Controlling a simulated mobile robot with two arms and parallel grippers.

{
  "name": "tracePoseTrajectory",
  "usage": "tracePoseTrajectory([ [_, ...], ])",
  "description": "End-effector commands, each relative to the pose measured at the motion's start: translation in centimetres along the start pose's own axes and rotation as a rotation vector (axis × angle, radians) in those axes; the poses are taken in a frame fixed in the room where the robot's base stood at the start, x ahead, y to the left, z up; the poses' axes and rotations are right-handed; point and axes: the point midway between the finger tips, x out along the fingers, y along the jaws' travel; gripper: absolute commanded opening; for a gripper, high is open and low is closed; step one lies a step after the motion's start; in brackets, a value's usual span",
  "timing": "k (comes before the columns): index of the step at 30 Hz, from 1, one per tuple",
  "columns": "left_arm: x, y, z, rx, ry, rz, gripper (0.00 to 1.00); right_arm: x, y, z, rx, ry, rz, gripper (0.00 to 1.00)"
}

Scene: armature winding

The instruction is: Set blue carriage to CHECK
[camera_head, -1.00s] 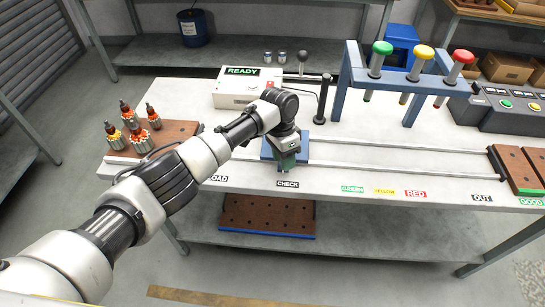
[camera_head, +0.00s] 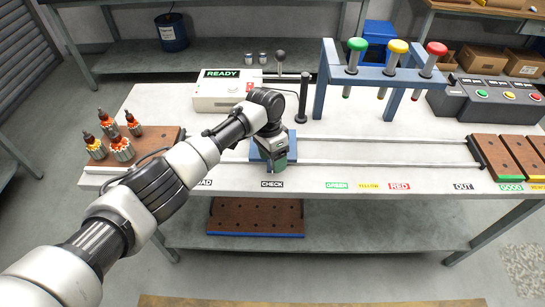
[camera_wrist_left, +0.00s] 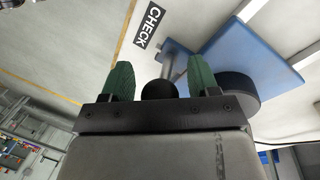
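The blue carriage (camera_head: 257,154) sits on the rails (camera_head: 390,164), in line with the black CHECK label (camera_head: 272,184) on the table's front edge. My left gripper (camera_head: 280,161) is over the carriage and hides much of it. In the left wrist view the blue carriage plate (camera_wrist_left: 258,48) is at upper right and the CHECK label (camera_wrist_left: 152,25) at top. There the green fingers (camera_wrist_left: 160,78) are apart, with a round black knob (camera_wrist_left: 159,90) between them and visible gaps on both sides. My right gripper is not in view.
A white box (camera_head: 226,88) reading READY stands behind. A blue frame (camera_head: 320,82) holds green, yellow and red plungers. Wound armatures (camera_head: 121,148) stand on a brown board at left. The rails right of the carriage are clear.

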Motion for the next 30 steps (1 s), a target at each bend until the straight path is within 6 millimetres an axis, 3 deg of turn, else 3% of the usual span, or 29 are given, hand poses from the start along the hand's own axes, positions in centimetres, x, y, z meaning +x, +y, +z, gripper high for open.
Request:
tracePoseTrajectory([
  [7,-0.7,0.0,0.0,0.000,0.002,0.000,0.60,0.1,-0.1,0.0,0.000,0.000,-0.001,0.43],
  [21,-9.1,-0.1,-0.1,0.000,0.002,-0.001,0.60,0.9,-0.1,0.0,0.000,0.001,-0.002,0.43],
  [30,-10.8,0.0,0.0,0.000,0.000,0.001,0.60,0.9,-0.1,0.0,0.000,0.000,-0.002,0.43],
])
